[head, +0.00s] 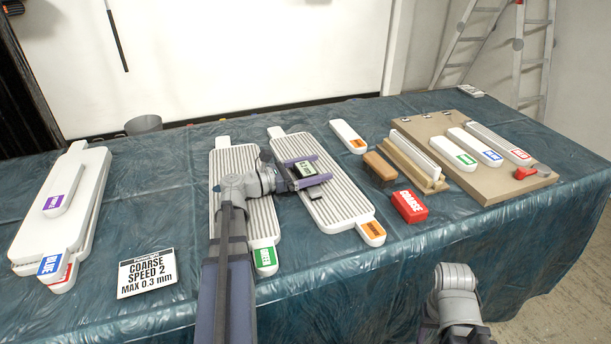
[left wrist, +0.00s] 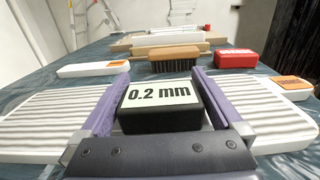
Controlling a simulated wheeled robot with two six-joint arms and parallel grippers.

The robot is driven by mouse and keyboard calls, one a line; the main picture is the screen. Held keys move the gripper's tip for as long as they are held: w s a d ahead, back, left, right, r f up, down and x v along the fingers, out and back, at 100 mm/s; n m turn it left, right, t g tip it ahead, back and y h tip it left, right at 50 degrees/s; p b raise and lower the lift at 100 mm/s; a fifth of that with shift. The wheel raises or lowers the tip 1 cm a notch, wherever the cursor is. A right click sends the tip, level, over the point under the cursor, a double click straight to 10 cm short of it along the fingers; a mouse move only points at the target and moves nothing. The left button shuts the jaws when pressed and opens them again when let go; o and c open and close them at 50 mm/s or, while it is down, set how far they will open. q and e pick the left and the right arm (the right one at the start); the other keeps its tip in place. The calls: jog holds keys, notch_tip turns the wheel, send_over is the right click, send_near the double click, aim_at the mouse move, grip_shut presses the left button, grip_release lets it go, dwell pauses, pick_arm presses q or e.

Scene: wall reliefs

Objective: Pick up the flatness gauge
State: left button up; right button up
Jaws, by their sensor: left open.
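The flatness gauge (head: 305,168) is a small black block with a pale top reading "0.2 mm". It lies over the ribbed board with the orange tag (head: 345,200). In the left wrist view the gauge (left wrist: 158,108) sits between the two purple fingers. My left gripper (head: 322,168) is open, with one finger on each side of the gauge. A narrow gap seems to show beside the block, but I cannot tell whether either finger touches it. My right arm shows at the lower right of the head view, with its gripper out of view.
A ribbed board with a green tag (head: 227,170) lies left. A brown brush (head: 380,166), a red COARSE block (head: 409,206) and a wooden rack (head: 418,162) stand right. White boards (head: 70,205) and a sign (head: 147,273) are at far left. The front cloth right of centre is clear.

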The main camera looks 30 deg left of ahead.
pick_arm(q)
jog(key=shift+c, duration=0.4)
jog(key=c, duration=1.1)
jog(key=shift+r, duration=0.1)
notch_tip(320, 180, up, 25)
jog(key=p, duration=2.5)
jog(key=shift+r, duration=0.1)
